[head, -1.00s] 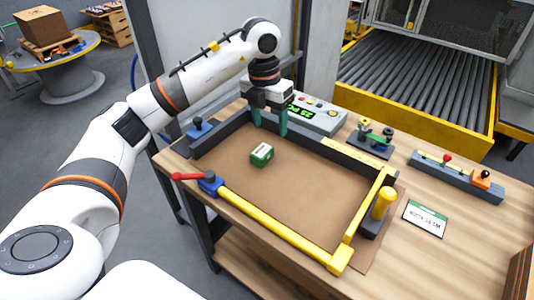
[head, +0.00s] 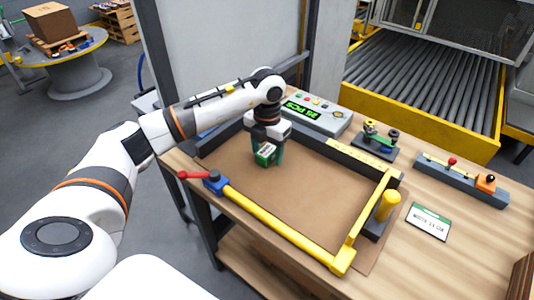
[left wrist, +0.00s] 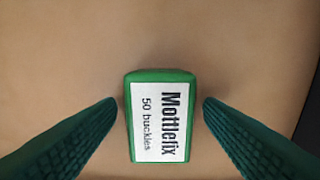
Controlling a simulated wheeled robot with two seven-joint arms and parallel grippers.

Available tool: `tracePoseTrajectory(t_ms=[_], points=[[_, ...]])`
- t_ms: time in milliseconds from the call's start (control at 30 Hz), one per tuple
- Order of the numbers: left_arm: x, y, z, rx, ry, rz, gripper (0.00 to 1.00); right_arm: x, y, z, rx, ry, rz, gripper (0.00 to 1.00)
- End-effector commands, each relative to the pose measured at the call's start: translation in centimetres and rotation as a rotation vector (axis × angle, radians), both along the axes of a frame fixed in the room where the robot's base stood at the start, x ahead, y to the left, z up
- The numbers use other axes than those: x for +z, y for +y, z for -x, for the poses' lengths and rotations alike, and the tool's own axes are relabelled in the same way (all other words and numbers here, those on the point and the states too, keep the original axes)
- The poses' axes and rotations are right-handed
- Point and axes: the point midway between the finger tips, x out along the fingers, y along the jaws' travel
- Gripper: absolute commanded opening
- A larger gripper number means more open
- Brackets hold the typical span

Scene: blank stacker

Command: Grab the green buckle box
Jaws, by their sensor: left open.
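The green buckle box (head: 265,154) stands on the brown board (head: 310,197) inside the frame on the workbench. In the left wrist view the box (left wrist: 160,115) shows a white label reading "Mottlefix 50 buckles". My left gripper (head: 267,158) points down over the box in the head view. In the left wrist view its two green fingers (left wrist: 160,110) are open, one on each side of the box, with a gap to it on both sides. My right gripper is not in view.
A yellow bar (head: 285,232) and a dark rail (head: 330,150) border the board. A red-handled clamp (head: 212,182) is at the left corner and a yellow post (head: 388,206) at the right. A control box with a green display (head: 302,112) stands behind.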

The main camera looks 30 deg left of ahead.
Motion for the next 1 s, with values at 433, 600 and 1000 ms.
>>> tracePoseTrajectory(t_ms=[433, 600, 1000], points=[[-0.5, 0.0, 0.0, 0.0, -0.001, 0.0, 0.37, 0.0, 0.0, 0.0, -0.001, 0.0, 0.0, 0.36], [-0.5, 0.0, 0.0, 0.0, -0.001, 0.0, 0.1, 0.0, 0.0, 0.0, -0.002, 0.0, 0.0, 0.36], [1.7, 0.0, -0.1, 0.0, -0.006, 0.001, 0.1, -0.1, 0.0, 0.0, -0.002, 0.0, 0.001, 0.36]])
